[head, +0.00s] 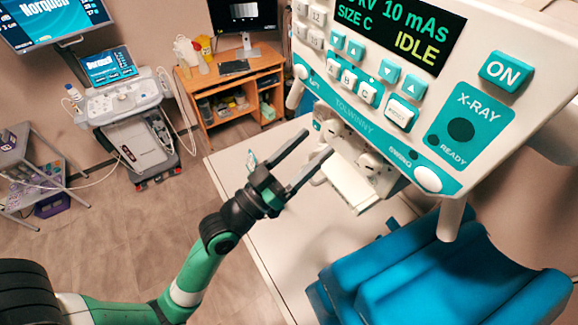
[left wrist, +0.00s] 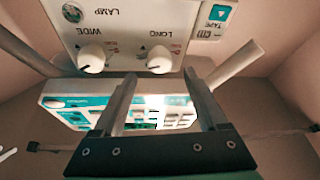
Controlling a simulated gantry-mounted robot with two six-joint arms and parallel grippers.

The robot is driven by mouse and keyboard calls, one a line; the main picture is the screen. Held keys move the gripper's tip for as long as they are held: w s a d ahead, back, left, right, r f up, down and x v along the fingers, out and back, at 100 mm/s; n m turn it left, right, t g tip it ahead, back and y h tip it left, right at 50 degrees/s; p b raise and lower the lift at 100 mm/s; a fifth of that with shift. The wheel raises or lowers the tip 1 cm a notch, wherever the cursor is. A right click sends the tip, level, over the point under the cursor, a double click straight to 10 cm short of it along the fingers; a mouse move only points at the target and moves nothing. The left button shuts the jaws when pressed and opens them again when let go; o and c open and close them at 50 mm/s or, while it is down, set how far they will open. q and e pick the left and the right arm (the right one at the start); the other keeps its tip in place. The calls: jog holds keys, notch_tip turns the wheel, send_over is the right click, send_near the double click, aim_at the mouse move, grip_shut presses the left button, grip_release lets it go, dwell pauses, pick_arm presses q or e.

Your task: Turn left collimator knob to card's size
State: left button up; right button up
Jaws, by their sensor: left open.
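My left gripper (head: 318,142) is open and empty, reaching up beneath the console in the head view. In the left wrist view its two fingers (left wrist: 159,76) point at the collimator panel (left wrist: 125,38), which appears upside down. Two white knobs with dark pointer lines show there: the one labelled WIDE (left wrist: 91,58) at left and the one labelled LONG (left wrist: 159,59) at right. The LONG knob lies between the fingertips in the picture; contact cannot be told. The knobs' scale marks are too small to read. The console display (head: 400,25) reads SIZE C and IDLE. No card is identifiable. My right gripper is out of view.
The console (head: 470,70) with its buttons overhangs the gripper. A pale table (head: 265,235) and blue seat-like cushions (head: 430,275) are below. A wooden desk (head: 235,75) and a wheeled ultrasound unit (head: 125,105) stand farther back. Pale bars (left wrist: 236,64) flank the panel.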

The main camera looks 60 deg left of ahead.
pick_arm(q)
jog(key=b+v, duration=0.2)
jog(key=v, duration=0.5)
jog(key=shift+s, duration=0.15)
